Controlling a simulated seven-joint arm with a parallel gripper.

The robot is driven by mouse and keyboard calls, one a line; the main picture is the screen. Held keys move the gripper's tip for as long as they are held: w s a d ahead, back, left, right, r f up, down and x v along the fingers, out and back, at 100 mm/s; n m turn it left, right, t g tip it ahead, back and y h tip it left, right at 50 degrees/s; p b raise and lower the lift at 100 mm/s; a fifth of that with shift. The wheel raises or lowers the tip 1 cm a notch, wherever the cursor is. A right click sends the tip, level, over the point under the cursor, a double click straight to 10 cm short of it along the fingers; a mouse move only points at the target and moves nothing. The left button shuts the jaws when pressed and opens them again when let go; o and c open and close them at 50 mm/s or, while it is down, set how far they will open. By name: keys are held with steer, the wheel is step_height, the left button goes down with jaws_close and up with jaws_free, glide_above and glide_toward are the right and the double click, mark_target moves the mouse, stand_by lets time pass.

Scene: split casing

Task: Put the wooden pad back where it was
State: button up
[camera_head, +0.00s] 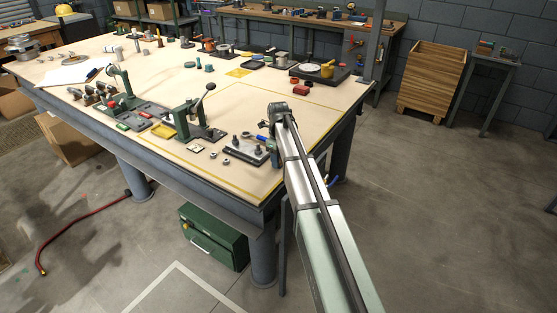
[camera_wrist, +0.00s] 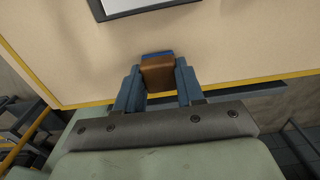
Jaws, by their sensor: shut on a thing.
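The wooden pad (camera_wrist: 158,74) is a small brown block between the two blue fingers of my gripper (camera_wrist: 158,82) in the wrist view. The fingers are shut on its sides. The pad is over the pale tabletop near the yellow edge line; I cannot tell whether it touches the surface. In the head view, the end of my arm is at the table's near right corner, and the pad cannot be made out there. No clearly marked former place for the pad shows.
The workbench (camera_head: 250,105) has a clear area at its right. A dark plate with knobs (camera_head: 240,153) lies beside my arm's end. Green clamp fixtures (camera_head: 197,128) stand to the left. A black tray with a round part (camera_head: 318,73) is at the back right.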

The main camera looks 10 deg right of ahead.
steer(key=shift+f, duration=0.35)
steer(key=o, duration=0.9)
steer(key=shift+o, duration=0.2)
steer(key=shift+r, duration=0.2)
step_height(320, 180, up, 12)
